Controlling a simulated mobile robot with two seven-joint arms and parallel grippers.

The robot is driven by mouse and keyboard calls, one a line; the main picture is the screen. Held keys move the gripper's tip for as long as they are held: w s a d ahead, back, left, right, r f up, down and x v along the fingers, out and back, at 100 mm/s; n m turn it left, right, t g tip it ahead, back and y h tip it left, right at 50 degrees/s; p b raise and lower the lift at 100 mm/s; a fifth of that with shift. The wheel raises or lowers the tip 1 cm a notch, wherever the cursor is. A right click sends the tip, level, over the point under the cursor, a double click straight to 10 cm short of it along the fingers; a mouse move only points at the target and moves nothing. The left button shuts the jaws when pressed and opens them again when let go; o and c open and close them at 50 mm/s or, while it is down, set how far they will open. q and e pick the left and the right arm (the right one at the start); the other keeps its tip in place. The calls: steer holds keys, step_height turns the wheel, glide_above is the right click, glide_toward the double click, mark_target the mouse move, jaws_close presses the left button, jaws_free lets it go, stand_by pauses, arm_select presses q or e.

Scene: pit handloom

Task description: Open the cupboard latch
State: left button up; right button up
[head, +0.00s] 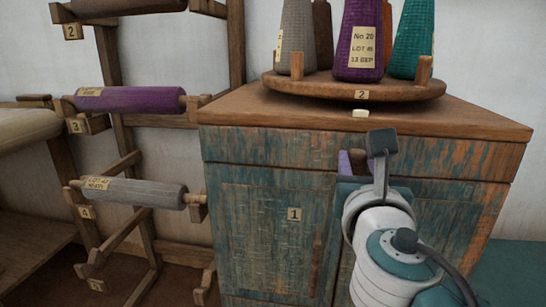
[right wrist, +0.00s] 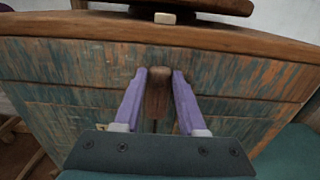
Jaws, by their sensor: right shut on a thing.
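The cupboard (head: 268,225) is a worn teal and brown wooden cabinet with two doors, with a plate marked 1 on its left door. The latch (right wrist: 158,92) is a dark brown upright wooden piece at the middle of the cupboard front, seen in the right wrist view. My right gripper (right wrist: 161,76) has its two purple fingers on either side of the latch, shut on it. In the head view my right gripper (head: 351,162) is at the cupboard front, with the latch mostly hidden by my wrist. My left gripper is in neither view.
On the cupboard top stands a round wooden stand (head: 350,89) with grey, purple and teal yarn cones. A small pale block (head: 361,113) lies in front of it. A wooden rack with a purple roll (head: 130,99) and a grey roll (head: 132,192) stands to the left.

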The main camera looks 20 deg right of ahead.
jaws_close()
steer(key=shift+m, duration=0.4)
steer(key=m+b, duration=0.1)
steer(key=m, duration=0.2)
steer(key=shift+s+d+f, duration=0.1)
steer(key=shift+d, duration=0.05)
steer(key=m+b, duration=0.1)
steer(key=m, duration=0.1)
steer(key=m+b, duration=0.1)
steer(key=m, duration=0.1)
steer(key=shift+s+d+f, duration=0.1)
steer(key=shift+d+f, duration=0.05)
steer(key=m+b, duration=0.1)
steer(key=m, duration=0.2)
steer(key=m+b, duration=0.1)
steer(key=m, duration=0.1)
steer(key=shift+d+f+m+b, duration=0.1)
steer(key=shift+f+m+b, duration=0.1)
steer(key=shift+m+b, duration=1)
steer(key=shift+m, duration=1.5)
